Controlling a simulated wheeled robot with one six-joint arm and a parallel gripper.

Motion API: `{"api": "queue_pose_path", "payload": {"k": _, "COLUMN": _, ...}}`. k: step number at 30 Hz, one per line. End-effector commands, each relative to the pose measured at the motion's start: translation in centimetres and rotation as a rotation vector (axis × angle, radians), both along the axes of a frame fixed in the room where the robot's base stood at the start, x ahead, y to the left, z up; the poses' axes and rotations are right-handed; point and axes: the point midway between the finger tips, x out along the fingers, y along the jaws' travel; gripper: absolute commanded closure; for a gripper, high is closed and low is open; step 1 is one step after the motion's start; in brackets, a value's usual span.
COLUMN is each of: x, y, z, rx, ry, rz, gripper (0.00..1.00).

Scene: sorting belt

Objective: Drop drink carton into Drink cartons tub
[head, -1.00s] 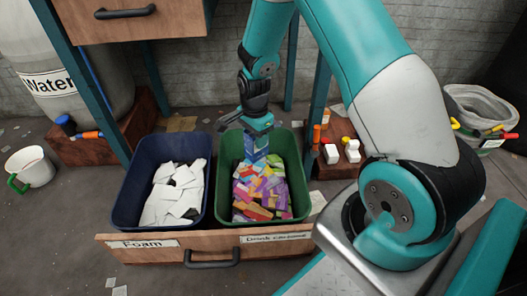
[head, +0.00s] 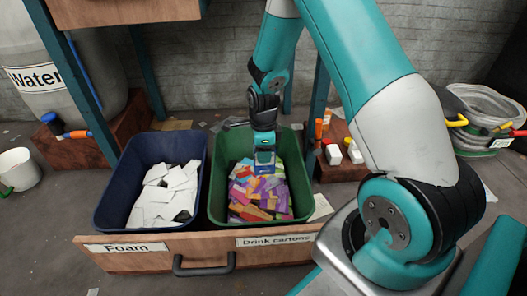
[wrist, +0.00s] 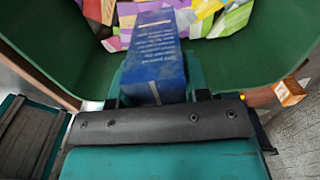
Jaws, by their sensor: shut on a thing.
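My gripper (head: 264,160) is over the green tub (head: 307,205) behind the "Drink cartons" label (head: 275,240). It is shut on a blue drink carton (wrist: 153,60), which points down into the tub in the wrist view. In the head view only a small blue part of the carton (head: 264,169) shows below the jaws. The tub holds a pile of colourful cartons (head: 262,203). I cannot tell whether the held carton touches the pile. The fingertips are partly hidden behind the carton and gripper body.
A dark blue tub (head: 113,198) with white foam pieces (head: 165,190) stands left of the green tub, in the same wooden drawer (head: 125,262). A table leg (head: 318,100) rises close behind the green tub on the right. Bottles (head: 333,154) stand on a low block there.

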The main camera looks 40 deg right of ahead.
Motion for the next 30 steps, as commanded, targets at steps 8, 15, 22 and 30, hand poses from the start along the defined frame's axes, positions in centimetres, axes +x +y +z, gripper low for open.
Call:
{"api": "queue_pose_path", "payload": {"k": 8, "x": 0.0, "y": 0.0, "z": -0.7, "rx": 0.000, "ry": 0.000, "rz": 0.001, "gripper": 0.79}}
{"api": "queue_pose_path", "payload": {"k": 15, "x": 0.0, "y": 0.0, "z": -0.7, "rx": 0.000, "ry": 0.000, "rz": 0.001, "gripper": 0.28}}
{"api": "queue_pose_path", "payload": {"k": 22, "x": 0.0, "y": 0.0, "z": -0.7, "rx": 0.000, "ry": 0.000, "rz": 0.001, "gripper": 0.28}}
{"api": "queue_pose_path", "payload": {"k": 30, "x": 0.0, "y": 0.0, "z": 2.6, "rx": 0.000, "ry": -0.001, "rz": 0.001, "gripper": 0.28}}
